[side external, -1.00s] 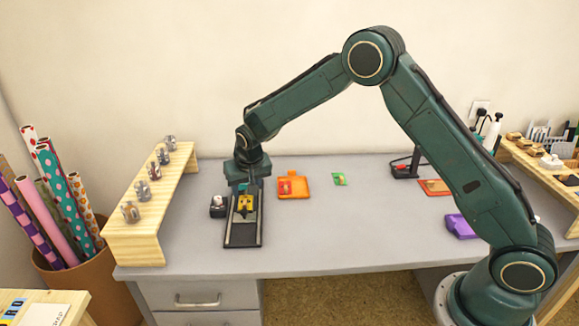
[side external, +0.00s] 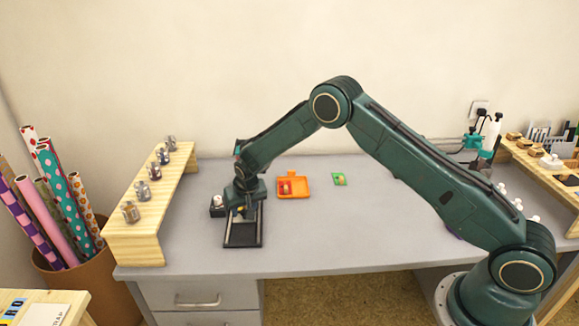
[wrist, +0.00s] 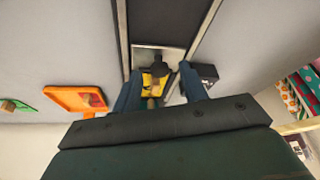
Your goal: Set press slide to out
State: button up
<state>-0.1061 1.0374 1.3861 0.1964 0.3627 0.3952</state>
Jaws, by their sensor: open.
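The press slide's long black track (side external: 242,238) lies on the grey desk, its near end toward the camera. In the wrist view its dark bed (wrist: 168,22) runs between pale rails. A silver plate (wrist: 145,53) with a dark knob (wrist: 158,67) sits across the track, beside a yellow part (wrist: 150,83). My gripper (side external: 242,213) is low over the far part of the track. In the wrist view my gripper (wrist: 162,84) is open, one finger on each side of the yellow part and knob; I cannot tell whether they touch. The gripper hides most of the carriage in the side view.
A small black box (side external: 216,207) stands just left of the track. An orange tray (side external: 299,193) with a red item and a green card (side external: 340,180) lie to the right. A wooden shelf (side external: 135,247) with several metal pieces borders the left. The desk front is clear.

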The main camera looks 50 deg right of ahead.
jog(key=shift+w+f, duration=0.1)
jog(key=shift+f, duration=0.1)
grip_shut()
jog(key=s+a, duration=0.6)
jog(key=shift+s+a, duration=0.2)
dwell(0.4)
jog(key=shift+c, duration=0.6)
grip_release()
jog(key=shift+o, duration=0.6)
